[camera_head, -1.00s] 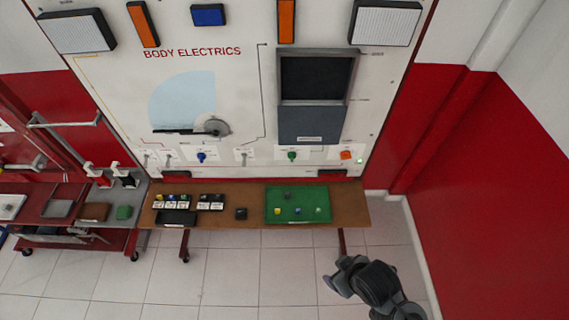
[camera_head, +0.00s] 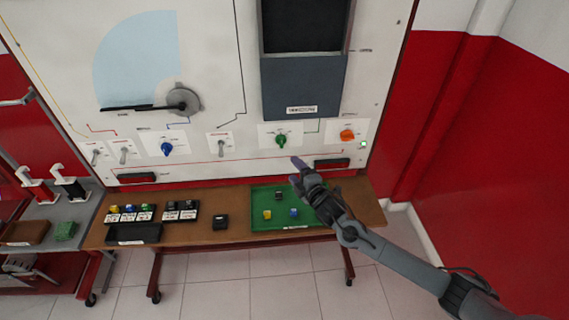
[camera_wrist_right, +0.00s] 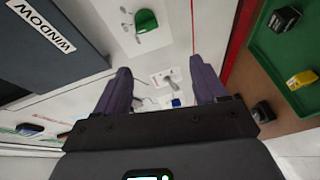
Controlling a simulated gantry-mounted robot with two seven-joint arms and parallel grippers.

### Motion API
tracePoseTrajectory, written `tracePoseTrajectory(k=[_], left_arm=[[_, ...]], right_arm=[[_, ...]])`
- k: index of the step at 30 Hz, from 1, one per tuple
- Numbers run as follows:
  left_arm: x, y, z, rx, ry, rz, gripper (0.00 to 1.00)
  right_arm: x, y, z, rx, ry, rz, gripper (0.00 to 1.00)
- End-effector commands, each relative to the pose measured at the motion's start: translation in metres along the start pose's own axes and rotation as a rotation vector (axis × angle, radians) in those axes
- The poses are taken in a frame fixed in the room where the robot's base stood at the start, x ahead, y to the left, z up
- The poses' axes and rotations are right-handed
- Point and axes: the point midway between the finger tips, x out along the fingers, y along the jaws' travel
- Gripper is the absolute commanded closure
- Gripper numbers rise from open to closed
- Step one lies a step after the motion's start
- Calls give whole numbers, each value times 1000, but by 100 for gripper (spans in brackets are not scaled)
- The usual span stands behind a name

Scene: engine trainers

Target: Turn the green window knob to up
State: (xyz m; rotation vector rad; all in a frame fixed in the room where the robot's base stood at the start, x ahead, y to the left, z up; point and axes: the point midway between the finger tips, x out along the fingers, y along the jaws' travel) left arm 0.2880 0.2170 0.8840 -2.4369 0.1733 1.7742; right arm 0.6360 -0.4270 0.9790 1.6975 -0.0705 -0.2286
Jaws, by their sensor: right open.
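The green window knob (camera_head: 281,140) is on a white plate low on the board, below the dark window panel (camera_head: 305,85). It also shows in the right wrist view (camera_wrist_right: 146,20), at the top, beyond the fingers. My right gripper (camera_head: 298,170) is just below and right of the knob in the head view, apart from it. In the right wrist view its two dark fingers (camera_wrist_right: 165,85) stand wide apart with nothing between them. My left gripper is in neither view.
A blue knob (camera_head: 167,148) and toggle switches sit left of the green knob; an orange knob (camera_head: 347,135) sits right. Below, a wooden table (camera_head: 235,201) bears a green tray (camera_head: 262,225) with small cubes and a black block (camera_head: 220,222).

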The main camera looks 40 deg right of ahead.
Motion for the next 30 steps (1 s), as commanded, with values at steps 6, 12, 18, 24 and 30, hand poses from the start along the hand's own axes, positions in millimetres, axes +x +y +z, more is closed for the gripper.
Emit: tracePoseTrajectory(k=[6,12,18,24,30], left_arm=[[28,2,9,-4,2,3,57],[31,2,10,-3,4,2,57],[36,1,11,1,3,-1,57],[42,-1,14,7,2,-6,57],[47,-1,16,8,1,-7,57]], right_arm=[[21,3,23,-108,8,96,29],[37,9,26,-126,8,115,29],[66,12,26,-124,8,115,29],[96,14,25,-124,9,112,29],[118,17,24,-124,9,112,29]])
